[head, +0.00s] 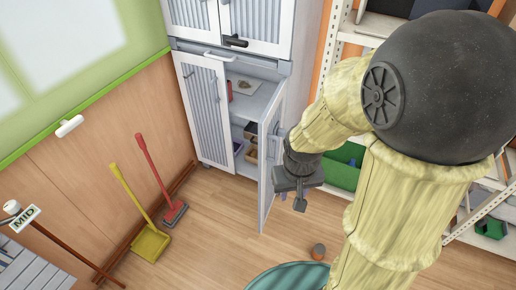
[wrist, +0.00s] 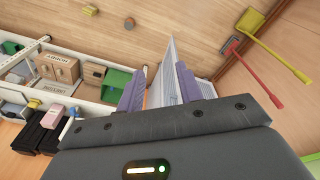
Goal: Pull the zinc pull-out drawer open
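The cabinet (head: 295,40) stands against the back wall. A grey band (head: 268,68) with a pale bar handle (head: 219,57) runs between its upper and lower doors. This band looks like the zinc drawer front and appears closed. My gripper (head: 299,200) is low beside the right door, well below the band. In the wrist view, its purple fingers (wrist: 160,86) are spread apart. A pale ribbed door panel (wrist: 170,70) shows beyond and between them; contact is unclear.
White shelving with a green bin (head: 342,166) stands right of the cabinet. A red broom (head: 160,180) and yellow dustpan (head: 148,242) are at the left wall. A teal round object (head: 290,277) and small brown cylinder (head: 318,251) are near the front.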

